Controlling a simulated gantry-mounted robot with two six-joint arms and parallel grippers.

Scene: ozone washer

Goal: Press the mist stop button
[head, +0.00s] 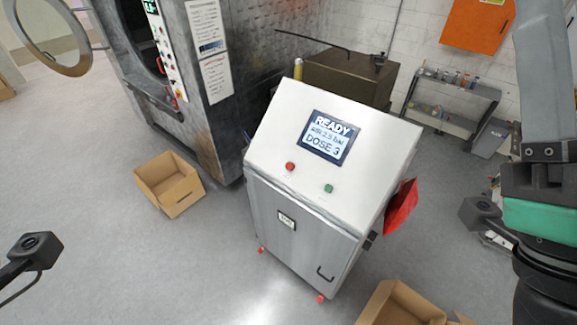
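A white control cabinet (265,138) with a sloped top stands in the middle of the head view. Its screen (329,137) reads "READY", an air pressure line in bar and "DOSE 3". Below the screen are a red button (290,167) on the left and a green button (329,188) on the right. Their labels are too small to read, so I cannot tell which is mist stop. My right arm hangs at the right edge, clear of both buttons. Part of my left arm shows at the lower left, far from the cabinet. Neither gripper's fingers are in view.
A large metal washer (237,75) with its round door (48,35) open stands behind left. Cardboard boxes lie on the floor left (168,184) and front right (401,305). A shelf (450,92) stands at the back right. Floor left of the cabinet is mostly clear.

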